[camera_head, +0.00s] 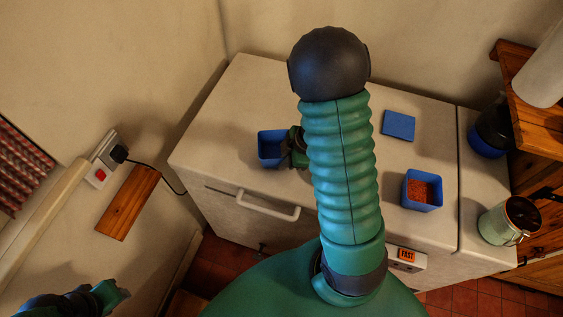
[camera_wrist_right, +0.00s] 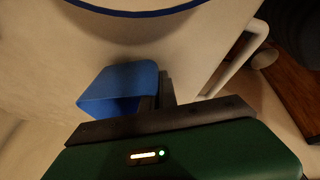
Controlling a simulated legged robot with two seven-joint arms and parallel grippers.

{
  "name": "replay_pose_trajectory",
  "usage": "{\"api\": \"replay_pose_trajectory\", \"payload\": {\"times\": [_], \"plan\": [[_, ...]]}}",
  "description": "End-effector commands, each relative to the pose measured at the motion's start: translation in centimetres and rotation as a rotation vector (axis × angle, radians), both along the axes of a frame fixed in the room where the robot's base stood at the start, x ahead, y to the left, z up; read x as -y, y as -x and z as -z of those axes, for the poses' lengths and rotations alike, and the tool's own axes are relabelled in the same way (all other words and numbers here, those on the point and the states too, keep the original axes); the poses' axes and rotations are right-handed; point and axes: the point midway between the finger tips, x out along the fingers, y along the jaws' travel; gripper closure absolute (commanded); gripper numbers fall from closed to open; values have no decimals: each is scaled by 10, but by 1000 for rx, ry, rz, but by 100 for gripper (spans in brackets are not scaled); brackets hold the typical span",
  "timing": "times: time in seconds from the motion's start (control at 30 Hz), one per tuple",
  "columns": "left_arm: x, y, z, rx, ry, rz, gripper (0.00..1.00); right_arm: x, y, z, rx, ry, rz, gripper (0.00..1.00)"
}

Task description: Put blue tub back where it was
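A blue tub (camera_head: 272,150) is at the left part of the white cabinet top in the head view, near its front edge. Its inside looks empty. It also shows in the right wrist view (camera_wrist_right: 115,88). My right gripper (camera_head: 297,150) is at the tub's right side, its dark fingers (camera_wrist_right: 158,90) close together on the tub's wall. Whether the tub touches the surface is hard to tell. A second blue tub (camera_head: 423,192) with orange-red contents stands to the right. My left gripper (camera_head: 100,297) is at the lower left, away from the tubs, its fingers unclear.
A flat blue square (camera_head: 399,125) lies on the white top (camera_head: 245,95). A pale can (camera_head: 508,218) stands at the right, near wooden shelving (camera_head: 530,120). A wooden board (camera_head: 127,203) and a plug (camera_head: 119,153) are at the left. My green ribbed body part hides the middle.

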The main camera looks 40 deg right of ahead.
Motion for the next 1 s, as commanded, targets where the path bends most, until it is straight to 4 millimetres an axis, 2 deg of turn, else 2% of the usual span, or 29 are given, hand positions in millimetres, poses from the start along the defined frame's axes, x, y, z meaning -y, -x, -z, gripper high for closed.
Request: {"api": "replay_pose_trajectory", "payload": {"times": [0.13, 0.3, 0.83, 0.93, 1.0], "plan": [[0, 0, 2, 0, 0, 1, 64, 3, -1, 6, -1, -2, 2, 100], [0, 0, 1, 0, 0, 1, 64, 1, -1, 5, -1, 1, 1, 76], [0, 0, 1, 0, 0, 1, 64, 0, -1, 4, -1, 0, 1, 76], [0, 0, -2, 0, 0, 1, 64, 0, -1, -4, 1, 2, 2, 76], [0, 0, -10, 0, 0, 1, 64, 3, 2, -17, 2, 3, 3, 76]]}}
